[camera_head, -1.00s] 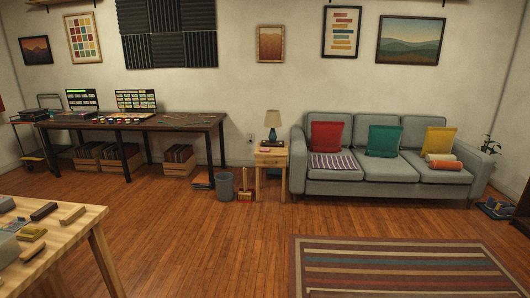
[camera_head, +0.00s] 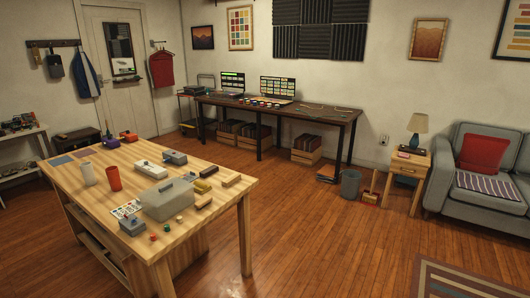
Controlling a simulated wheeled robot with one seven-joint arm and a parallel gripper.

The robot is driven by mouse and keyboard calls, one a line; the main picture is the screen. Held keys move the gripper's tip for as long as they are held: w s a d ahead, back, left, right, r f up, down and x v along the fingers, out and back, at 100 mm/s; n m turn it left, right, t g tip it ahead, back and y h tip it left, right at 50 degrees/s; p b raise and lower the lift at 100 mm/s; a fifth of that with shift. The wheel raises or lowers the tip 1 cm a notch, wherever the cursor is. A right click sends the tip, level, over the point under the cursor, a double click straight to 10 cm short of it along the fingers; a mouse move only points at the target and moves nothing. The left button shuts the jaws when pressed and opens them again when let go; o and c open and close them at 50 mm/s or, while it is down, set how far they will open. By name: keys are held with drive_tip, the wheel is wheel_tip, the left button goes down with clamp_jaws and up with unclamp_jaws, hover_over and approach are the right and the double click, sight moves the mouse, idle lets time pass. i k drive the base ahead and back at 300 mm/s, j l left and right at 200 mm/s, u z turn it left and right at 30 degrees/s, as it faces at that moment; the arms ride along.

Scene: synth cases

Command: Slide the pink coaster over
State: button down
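I cannot pick out a pink coaster for certain. A small pinkish item (camera_head: 404,154) lies on the wooden side table (camera_head: 416,161) by the sofa, too small to identify. Flat purple-grey squares lie at the far left end of the wooden workbench (camera_head: 150,206): one (camera_head: 62,160) near the edge and one (camera_head: 84,153) beside it. My gripper is not in view.
The workbench also holds a red cup (camera_head: 113,179), a pale cup (camera_head: 88,174), a grey case (camera_head: 168,199) and several small blocks. A dark desk (camera_head: 290,110) with laptops stands along the back wall. The wooden floor (camera_head: 310,220) between is clear.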

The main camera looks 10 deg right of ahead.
sight(401, 155)
drive_tip(key=i+j+z, duration=0.2)
drive_tip(key=i+j, duration=0.85)
drive_tip(key=j, duration=0.15)
drive_tip(key=i+l+z, duration=0.1)
drive_tip(key=i+z, duration=0.2)
drive_tip(key=i, duration=0.35)
drive_tip(key=i+j+z, duration=0.1)
drive_tip(key=i+z, duration=0.2)
drive_tip(key=i, duration=0.35)
drive_tip(key=i+j+z, duration=0.3)
drive_tip(key=i, duration=0.3)
drive_tip(key=i+z, duration=0.3)
drive_tip(key=i, duration=1.6)
drive_tip(key=i+j, duration=0.15)
drive_tip(key=i, duration=0.75)
drive_tip(key=i+j, duration=0.1)
drive_tip(key=i, duration=0.85)
drive_tip(key=i+j+z, duration=0.1)
drive_tip(key=i+j, duration=0.15)
drive_tip(key=i, duration=0.15)
